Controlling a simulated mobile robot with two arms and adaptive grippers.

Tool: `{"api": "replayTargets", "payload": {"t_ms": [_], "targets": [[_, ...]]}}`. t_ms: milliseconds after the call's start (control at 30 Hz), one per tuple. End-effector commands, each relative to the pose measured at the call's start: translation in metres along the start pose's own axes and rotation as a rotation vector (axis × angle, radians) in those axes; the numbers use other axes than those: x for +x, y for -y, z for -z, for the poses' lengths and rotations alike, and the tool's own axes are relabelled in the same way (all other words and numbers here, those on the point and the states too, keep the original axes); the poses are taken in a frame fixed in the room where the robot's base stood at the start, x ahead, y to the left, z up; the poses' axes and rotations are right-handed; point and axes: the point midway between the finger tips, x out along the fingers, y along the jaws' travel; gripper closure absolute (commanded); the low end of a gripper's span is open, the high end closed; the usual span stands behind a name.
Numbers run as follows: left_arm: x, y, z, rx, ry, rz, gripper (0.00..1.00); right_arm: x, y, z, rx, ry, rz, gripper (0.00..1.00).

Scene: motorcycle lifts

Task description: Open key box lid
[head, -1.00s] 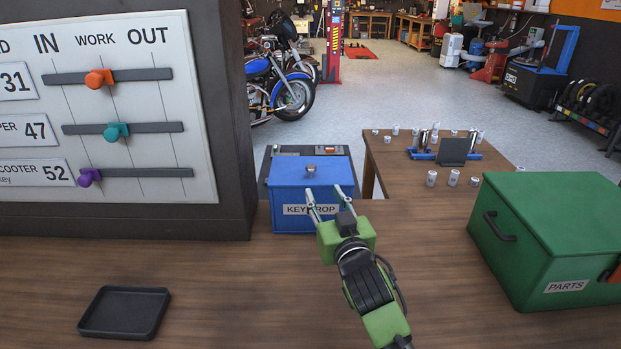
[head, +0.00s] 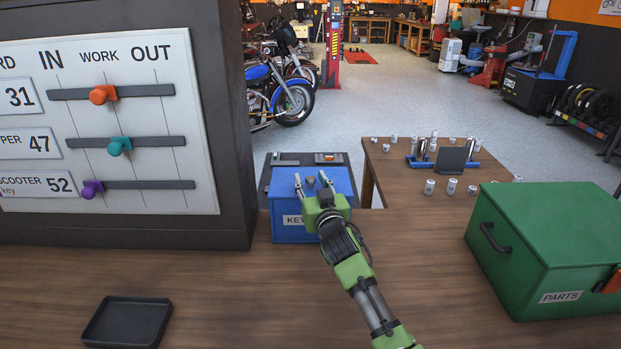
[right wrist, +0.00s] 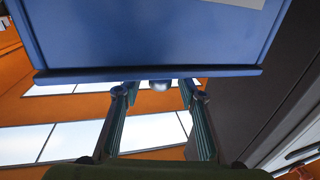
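The blue key box (head: 288,229), with a partly covered "KEY DROP" label, stands at the back edge of the wooden counter. Its lid (head: 342,182) is closed. A small round knob (head: 310,182) sits on top of the lid. My right gripper (head: 311,178) reaches over the lid, its fingers apart on either side of the knob in the head view. In the right wrist view the open fingers (right wrist: 158,92) point at the blue box (right wrist: 150,40), and the knob (right wrist: 160,85) shows between the tips. No finger contact with the knob is clear. My left gripper is out of view.
A green parts box (head: 550,235) stands at the right of the counter. A black tray (head: 128,322) lies at the front left. A board with coloured sliders (head: 105,120) stands at the left. Bare counter lies between the tray and the green box.

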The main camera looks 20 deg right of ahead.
Motion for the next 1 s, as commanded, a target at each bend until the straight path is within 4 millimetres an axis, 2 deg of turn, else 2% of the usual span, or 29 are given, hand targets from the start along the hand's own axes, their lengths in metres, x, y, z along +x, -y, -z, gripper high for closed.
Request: {"api": "replayTargets", "payload": {"t_ms": [400, 433, 500, 567, 833, 1000], "targets": [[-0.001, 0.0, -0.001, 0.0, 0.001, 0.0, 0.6, 0.007, 0.0, 0.0, 0.0, 0.0, 0.0, 0.63], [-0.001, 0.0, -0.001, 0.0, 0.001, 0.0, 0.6, 0.007, 0.0, 0.0, 0.0, 0.0, 0.0, 0.68], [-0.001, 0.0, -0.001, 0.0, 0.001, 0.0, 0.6, 0.007, 0.0, 0.0, 0.0, 0.0, 0.0, 0.86], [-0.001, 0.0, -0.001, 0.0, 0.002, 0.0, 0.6, 0.007, 0.0, 0.0, 0.0, 0.0, 0.0, 1.0], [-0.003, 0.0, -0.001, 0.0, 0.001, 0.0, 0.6, 0.009, 0.0, 0.002, 0.003, 0.01, 0.0, 1.0], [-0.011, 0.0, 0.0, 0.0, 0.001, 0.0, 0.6, 0.021, 0.001, 0.012, 0.013, 0.056, 0.001, 1.0]]}}
